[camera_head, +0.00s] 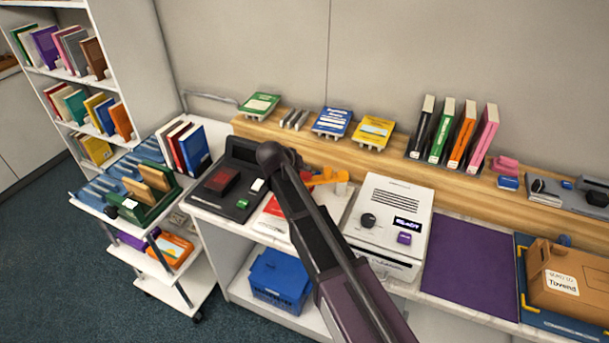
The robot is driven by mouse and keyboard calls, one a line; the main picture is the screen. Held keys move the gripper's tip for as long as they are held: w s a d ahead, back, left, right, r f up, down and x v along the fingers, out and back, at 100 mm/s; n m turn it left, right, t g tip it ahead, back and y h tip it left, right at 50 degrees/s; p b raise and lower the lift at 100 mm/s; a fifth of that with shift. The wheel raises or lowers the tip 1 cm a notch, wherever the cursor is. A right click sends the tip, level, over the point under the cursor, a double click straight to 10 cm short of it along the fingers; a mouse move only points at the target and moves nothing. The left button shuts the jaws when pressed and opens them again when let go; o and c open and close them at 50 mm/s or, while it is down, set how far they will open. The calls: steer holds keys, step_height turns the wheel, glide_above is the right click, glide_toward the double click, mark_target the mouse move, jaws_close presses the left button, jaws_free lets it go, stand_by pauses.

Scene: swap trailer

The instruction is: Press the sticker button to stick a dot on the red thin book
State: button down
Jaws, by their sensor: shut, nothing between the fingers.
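A flat red-and-white item (272,216) lies on the counter, partly hidden behind my arm; I cannot tell whether it is the red thin book. A red book (176,148) also stands among books on the cart at left. A black device (208,198) has a dark red panel (222,181), a green button (243,204) and a white piece (258,185). A white machine (388,213) has a black knob, a small display and a purple button (404,238). I cannot tell which is the sticker button. My arm crosses the middle; my gripper's fingers cannot be made out.
An orange item (326,178) shows beside my arm. Several books stand upright on the wooden ledge (390,165). A purple mat (462,262) is bare. A cardboard box (566,282) sits at right. A blue bin (279,280) is under the counter.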

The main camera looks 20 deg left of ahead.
mark_target(305, 175)
steer(key=shift+f+b, duration=1.1)
stand_by(1.3)
steer(key=shift+r, duration=0.1)
stand_by(0.3)
steer(key=shift+r+p, duration=1)
steer(key=shift+p, duration=0.15)
step_height(305, 175, up, 5)
steer(key=p, duration=0.5)
stand_by(0.8)
